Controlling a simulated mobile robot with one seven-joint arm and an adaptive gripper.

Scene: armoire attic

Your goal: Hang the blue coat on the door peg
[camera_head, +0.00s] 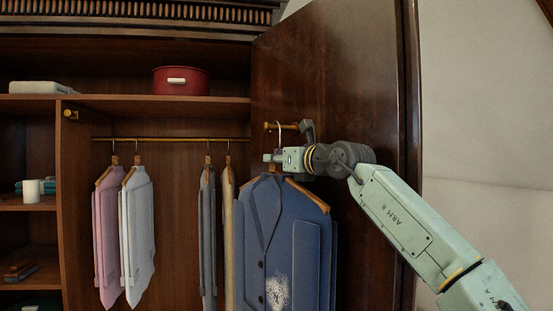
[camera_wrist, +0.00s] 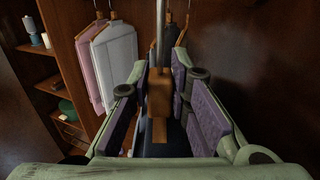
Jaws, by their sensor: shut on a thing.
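The blue coat (camera_head: 285,235) hangs upright on a wooden hanger (camera_head: 308,196) in front of the open door, with a pale worn patch low on its front. My gripper (camera_head: 268,158) is shut on the hanger's neck, just above the coat's collar. In the wrist view the purple-padded fingers stand on both sides of the wooden neck (camera_wrist: 159,95), with the metal stem rising above it. The brass door peg (camera_head: 290,126) is just above my gripper. The hanger's hook (camera_head: 279,129) overlaps the peg; I cannot tell whether it rests on it.
The open door (camera_head: 345,75) stands right of the armoire. Inside, pink (camera_head: 107,235), white (camera_head: 137,240) and grey (camera_head: 207,240) garments hang from a brass rail (camera_head: 175,140). A red pot (camera_head: 181,81) sits on the upper shelf. My arm comes in from the lower right.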

